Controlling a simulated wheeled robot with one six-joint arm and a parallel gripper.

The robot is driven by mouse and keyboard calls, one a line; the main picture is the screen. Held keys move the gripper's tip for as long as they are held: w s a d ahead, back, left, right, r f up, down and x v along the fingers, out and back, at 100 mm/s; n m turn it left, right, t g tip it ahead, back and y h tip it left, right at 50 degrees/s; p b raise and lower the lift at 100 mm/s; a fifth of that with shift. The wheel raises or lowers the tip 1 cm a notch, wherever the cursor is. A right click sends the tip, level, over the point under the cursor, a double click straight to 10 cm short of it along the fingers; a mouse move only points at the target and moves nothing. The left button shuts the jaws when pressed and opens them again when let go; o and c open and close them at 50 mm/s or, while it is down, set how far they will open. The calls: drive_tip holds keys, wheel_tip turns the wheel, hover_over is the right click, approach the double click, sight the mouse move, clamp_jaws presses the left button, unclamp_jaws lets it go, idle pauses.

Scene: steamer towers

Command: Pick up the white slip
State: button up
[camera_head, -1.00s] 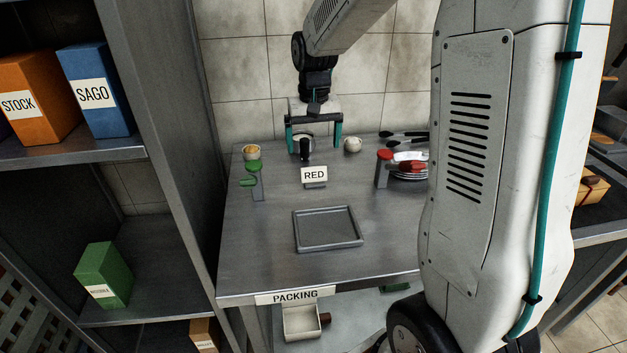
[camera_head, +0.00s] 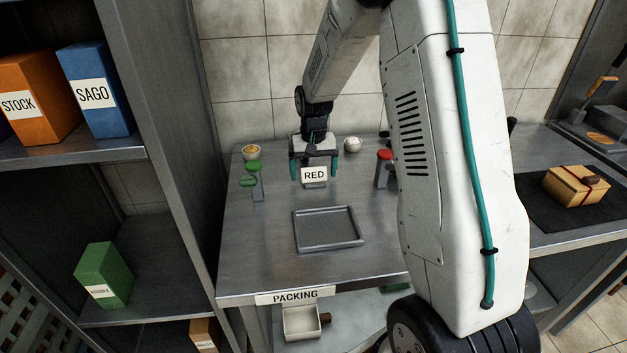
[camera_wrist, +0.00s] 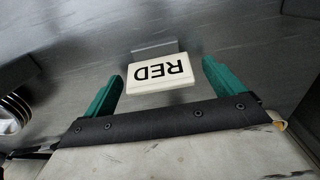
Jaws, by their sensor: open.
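The white slip (camera_head: 314,175), printed RED, stands in a small grey holder (camera_head: 314,185) on the packing table, behind the grey tray. It shows upside down in the wrist view (camera_wrist: 162,78). My gripper (camera_head: 314,172) is open, with one teal finger on each side of the slip in the head view. In the wrist view the open fingers (camera_wrist: 161,72) flank the slip, with a gap on both sides. Nothing is held. I cannot tell whether the fingertips are level with the slip or still above it.
The grey tray (camera_head: 328,246) lies in front on the table. A green-topped post (camera_head: 256,180) stands left, a red-topped post (camera_head: 383,168) right.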

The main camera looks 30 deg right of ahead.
drive_tip(key=c, duration=1.1)
